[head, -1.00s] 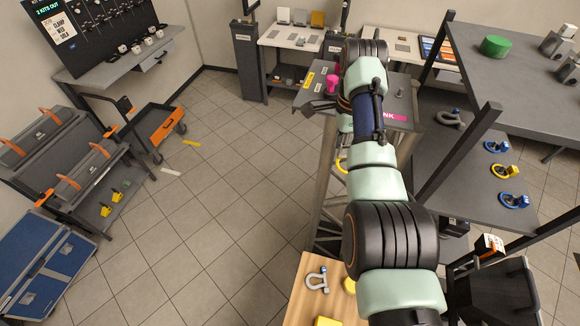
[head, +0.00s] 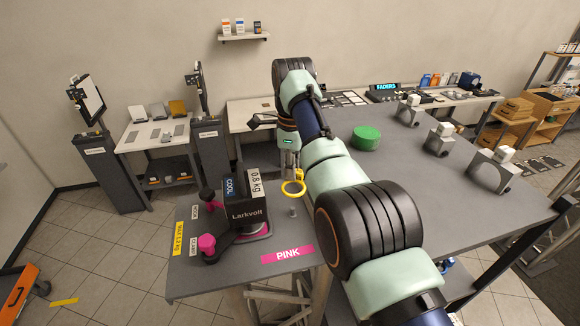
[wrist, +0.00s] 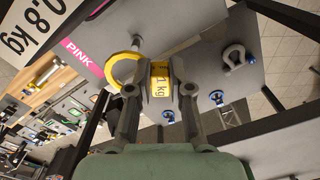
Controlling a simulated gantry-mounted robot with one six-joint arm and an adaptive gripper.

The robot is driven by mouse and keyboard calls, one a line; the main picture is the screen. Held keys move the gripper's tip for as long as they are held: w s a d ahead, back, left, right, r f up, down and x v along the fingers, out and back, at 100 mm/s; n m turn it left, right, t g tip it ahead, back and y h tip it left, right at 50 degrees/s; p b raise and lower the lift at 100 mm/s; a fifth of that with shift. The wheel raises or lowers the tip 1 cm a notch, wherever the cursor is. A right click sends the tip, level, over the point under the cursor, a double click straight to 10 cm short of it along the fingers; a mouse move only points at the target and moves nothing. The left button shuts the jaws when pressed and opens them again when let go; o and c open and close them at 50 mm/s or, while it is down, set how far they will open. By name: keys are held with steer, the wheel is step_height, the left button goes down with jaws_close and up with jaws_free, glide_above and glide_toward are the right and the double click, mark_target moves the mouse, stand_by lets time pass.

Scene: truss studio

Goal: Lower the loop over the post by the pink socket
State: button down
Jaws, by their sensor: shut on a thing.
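My gripper (head: 290,165) is shut on the yellow tag (wrist: 160,78) of a loop, marked "1 kg" in the wrist view. The yellow ring (head: 293,188) hangs from the fingers above the grey stand; it also shows in the wrist view (wrist: 113,72). A short grey post (head: 292,211) stands on the stand's top, just below the ring in the head view. In the wrist view the post (wrist: 136,42) shows by the ring's upper edge; I cannot tell whether it is inside the ring. A dark Larkvolt block (head: 247,212) sits on the pink-edged socket (head: 256,236), left of the post.
A pink knob (head: 207,243) stands at the stand's left front, and a pink "PINK" label (head: 287,254) lies before the post. A grey table (head: 400,165) with a green disc (head: 366,137) and several grey clamps is at the right.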

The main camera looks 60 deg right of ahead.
steer(key=shift+s+a+f, duration=0.15)
steer(key=shift+f, duration=0.45)
step_height(320, 180, down, 7)
steer(key=shift+f, duration=0.25)
steer(key=shift+f, duration=0.15)
stand_by(0.9)
steer(key=c, duration=1)
jaws_free()
